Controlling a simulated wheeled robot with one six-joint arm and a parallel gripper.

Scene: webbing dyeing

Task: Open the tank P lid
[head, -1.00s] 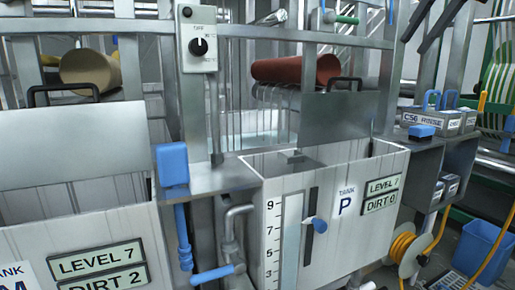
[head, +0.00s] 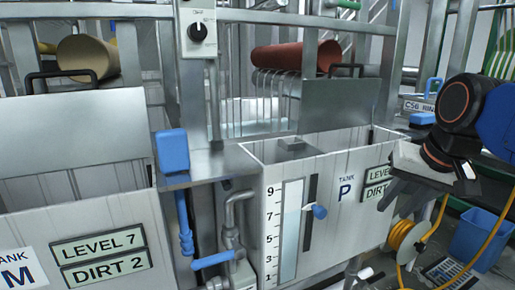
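Tank P (head: 338,215) is a pale, open-topped box at centre right with a level scale and a blue knob on its front. Its grey lid panel (head: 347,106) stands raised and tilted at the back of the tank. The black lid handle (head: 347,66) is at the panel's top edge. The opening in front of the panel is uncovered. My gripper (head: 388,198) shows at the right, in front of the tank's right front corner and partly over its LEVEL and DIRT labels. It appears apart from the lid and handle. Its fingers are too unclear to tell open from shut.
Tank M (head: 110,225) stands at the left, its lid panel (head: 75,135) also raised. A blue-handled pipe and a control box with a dial (head: 197,33) are between the tanks. A yellow hose reel (head: 403,237) and blue bin (head: 480,235) are at the lower right.

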